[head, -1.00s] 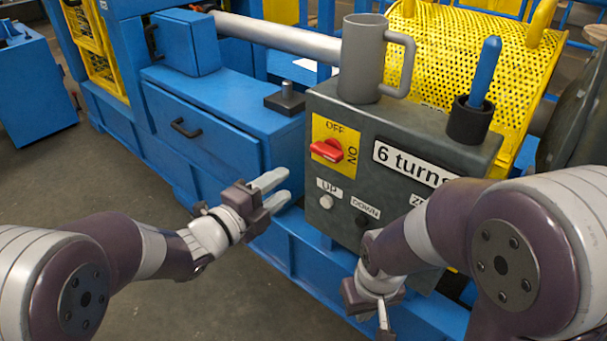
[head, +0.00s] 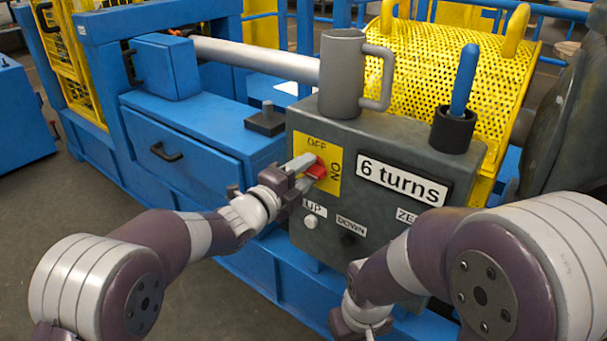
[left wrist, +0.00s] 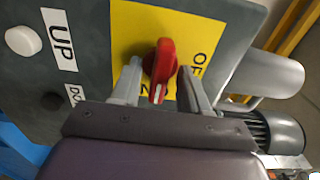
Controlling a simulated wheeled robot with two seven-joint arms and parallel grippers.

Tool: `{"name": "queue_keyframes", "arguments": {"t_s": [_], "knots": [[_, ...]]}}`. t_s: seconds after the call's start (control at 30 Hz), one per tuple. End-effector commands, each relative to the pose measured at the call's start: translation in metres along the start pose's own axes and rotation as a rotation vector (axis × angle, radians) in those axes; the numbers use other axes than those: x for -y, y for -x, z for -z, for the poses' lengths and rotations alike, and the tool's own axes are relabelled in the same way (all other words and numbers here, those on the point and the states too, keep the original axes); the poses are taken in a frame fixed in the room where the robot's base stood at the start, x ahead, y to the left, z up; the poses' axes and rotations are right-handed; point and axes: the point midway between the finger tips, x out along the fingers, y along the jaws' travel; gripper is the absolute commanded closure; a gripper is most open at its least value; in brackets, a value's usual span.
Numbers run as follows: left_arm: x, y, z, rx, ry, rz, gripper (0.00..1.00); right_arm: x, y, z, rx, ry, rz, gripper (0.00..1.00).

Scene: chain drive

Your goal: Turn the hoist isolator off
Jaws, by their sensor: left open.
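The hoist isolator is a red rotary knob (head: 316,170) on a yellow plate (head: 332,182) marked OFF and ON, on the face of the grey control box. In the left wrist view the knob (left wrist: 160,62) has its white mark toward the partly hidden ON label. My left gripper (head: 301,171) is open at the knob, one finger on each side of it in the left wrist view (left wrist: 158,88). I cannot tell whether the fingers touch it. My right gripper (head: 368,331) is low at the bottom edge, partly cut off, and its opening is unclear.
UP (head: 311,222) and DOWN (head: 348,239) buttons sit below the knob. A grey mug (head: 340,85) and a black cup with a blue-handled tool (head: 454,128) stand on the box top. A "6 turns" sign (head: 402,183) is right of the plate.

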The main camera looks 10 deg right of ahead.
Motion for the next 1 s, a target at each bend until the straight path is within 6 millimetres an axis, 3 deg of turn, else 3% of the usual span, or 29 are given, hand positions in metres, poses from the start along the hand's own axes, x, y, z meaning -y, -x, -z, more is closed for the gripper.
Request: {"name": "queue_keyframes", "arguments": {"t_s": [0.07, 0.2, 0.67, 1.0], "knots": [[0.0, 0.0, 0.0, 0.0, 0.0, 0.0, 0.59, 0.0, 0.0, 0.0, 0.0, 0.0, 0.0, 1.0], [0.0, 0.0, 0.0, 0.0, 0.0, 0.0, 1.0, 0.0, 0.0, 0.0, 0.0, 0.0, 0.0, 1.0], [0.002, 0.0, 0.0, 0.0, 0.046, 0.001, 1.0, 0.0, 0.005, 0.001, 0.0, 0.0, 0.0, 1.0], [0.004, 0.0, 0.0, 0.0, 0.29, 0.001, 1.0, 0.0, 0.026, 0.003, 0.0, 0.0, 0.0, 1.0]]}}
